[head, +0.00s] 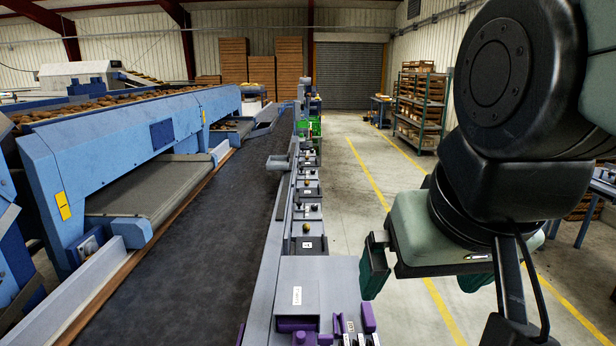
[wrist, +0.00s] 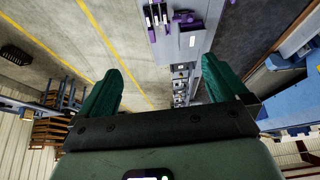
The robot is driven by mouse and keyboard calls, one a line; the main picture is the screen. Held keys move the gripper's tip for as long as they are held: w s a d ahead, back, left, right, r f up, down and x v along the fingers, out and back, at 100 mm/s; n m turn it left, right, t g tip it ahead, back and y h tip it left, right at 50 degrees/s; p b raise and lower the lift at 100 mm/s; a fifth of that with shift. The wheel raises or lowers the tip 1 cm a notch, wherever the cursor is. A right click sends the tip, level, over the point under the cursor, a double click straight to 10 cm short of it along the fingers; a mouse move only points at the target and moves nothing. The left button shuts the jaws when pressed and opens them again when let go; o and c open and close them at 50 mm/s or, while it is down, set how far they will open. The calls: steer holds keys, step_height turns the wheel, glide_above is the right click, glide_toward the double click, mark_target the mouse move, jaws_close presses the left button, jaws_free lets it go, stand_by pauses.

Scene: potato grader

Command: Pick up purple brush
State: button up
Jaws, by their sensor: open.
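My gripper (head: 424,280) is open and empty, its two dark green fingers wide apart. It hangs over the aisle to the right of the conveyor. In the wrist view my gripper (wrist: 163,66) shows clear floor and part of the grey bench between its fingers. Purple items sit at the near end of the bench: a rounded purple piece (head: 298,325) beside a grey box, and a slim purple piece (head: 368,318) at the right edge. In the wrist view they show as a purple piece (wrist: 187,19) and a slim one (wrist: 152,34). I cannot tell which is the brush.
The grey box (head: 297,275) with a white label stands by the purple items. Several small stations line the bench (head: 307,216) behind it. A dark conveyor belt (head: 190,235) runs along its left. The aisle floor (head: 350,200) is open; a shelf rack (head: 420,105) stands farther back.

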steer(key=shift+s+f, duration=0.3)
steer(key=shift+s, duration=0.25)
steer(key=shift+c, duration=0.8)
steer(key=shift+s+f, duration=0.1)
steer(key=shift+s, duration=0.05)
steer(key=shift+c, duration=1.1)
steer(key=c, duration=0.4)
